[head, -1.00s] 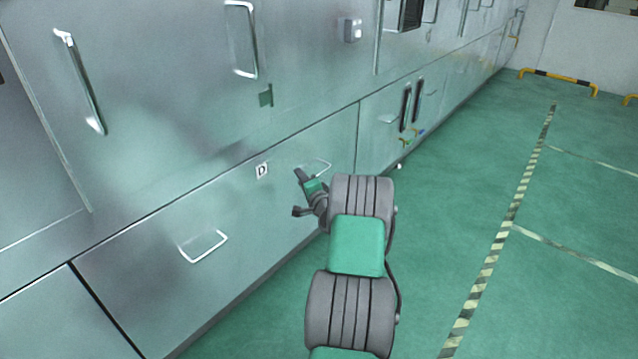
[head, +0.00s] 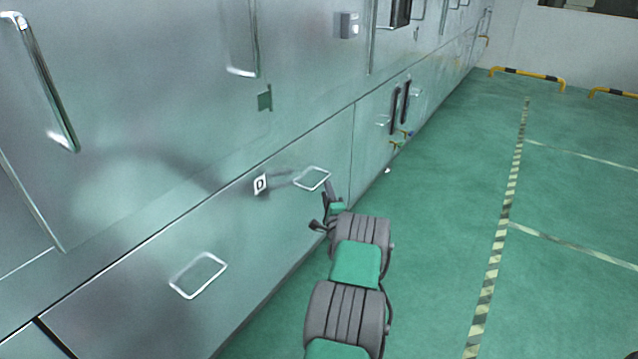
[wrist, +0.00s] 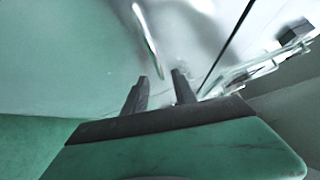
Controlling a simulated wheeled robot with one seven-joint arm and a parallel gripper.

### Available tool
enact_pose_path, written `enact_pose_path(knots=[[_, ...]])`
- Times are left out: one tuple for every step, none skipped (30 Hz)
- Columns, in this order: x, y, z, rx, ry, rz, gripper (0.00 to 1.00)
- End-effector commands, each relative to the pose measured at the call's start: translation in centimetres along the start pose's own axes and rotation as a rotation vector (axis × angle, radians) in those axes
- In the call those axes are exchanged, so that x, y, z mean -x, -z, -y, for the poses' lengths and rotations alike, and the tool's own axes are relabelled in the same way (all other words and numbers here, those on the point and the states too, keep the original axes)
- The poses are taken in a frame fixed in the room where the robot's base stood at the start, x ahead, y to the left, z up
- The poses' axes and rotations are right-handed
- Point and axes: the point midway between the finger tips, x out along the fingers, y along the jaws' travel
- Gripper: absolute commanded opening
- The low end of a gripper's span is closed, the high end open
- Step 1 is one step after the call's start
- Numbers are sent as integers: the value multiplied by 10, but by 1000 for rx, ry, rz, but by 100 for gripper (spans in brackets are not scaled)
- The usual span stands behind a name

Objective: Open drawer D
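Drawer D is the wide low metal front (head: 130,290) with a "D" label (head: 260,184) on it, and it looks closed. It has two bar handles, a left one (head: 208,282) and a right one (head: 322,182). My gripper (head: 323,207) is open, with its two fingers apart, just below and in front of the right handle in the head view. In the wrist view a bright handle bar (wrist: 147,42) lies ahead of my open fingers (wrist: 160,84), nearly in line with the gap. Nothing is between the fingers.
Larger metal doors with upright handles (head: 50,95) stand above the drawer. More cabinet fronts with dark handles (head: 399,105) continue to the right. The green floor (head: 440,230) to the right is open, with striped tape (head: 500,230) and yellow-black barriers (head: 527,76) at the back.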

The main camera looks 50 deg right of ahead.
Motion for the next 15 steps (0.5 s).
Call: enact_pose_path(knots=[[-11,-5,-3,2,2,8,32],[-17,-7,-4,1,1,11,32],[-25,-8,-4,2,1,12,32],[-31,-9,-4,0,1,12,32],[-36,-9,-4,0,1,12,32],[-42,-8,-4,1,0,12,32],[-46,-8,-4,1,-1,11,32],[-49,-8,-3,0,0,11,32],[-53,-7,-2,1,0,10,32],[-54,-7,-2,1,-1,9,32],[-55,-7,-2,-1,-2,8,32],[-56,-6,-2,-2,-2,8,32],[-56,-6,-1,-2,-2,7,32],[-56,-6,-1,-2,-2,7,32],[-56,-6,-1,-1,-2,6,32]])
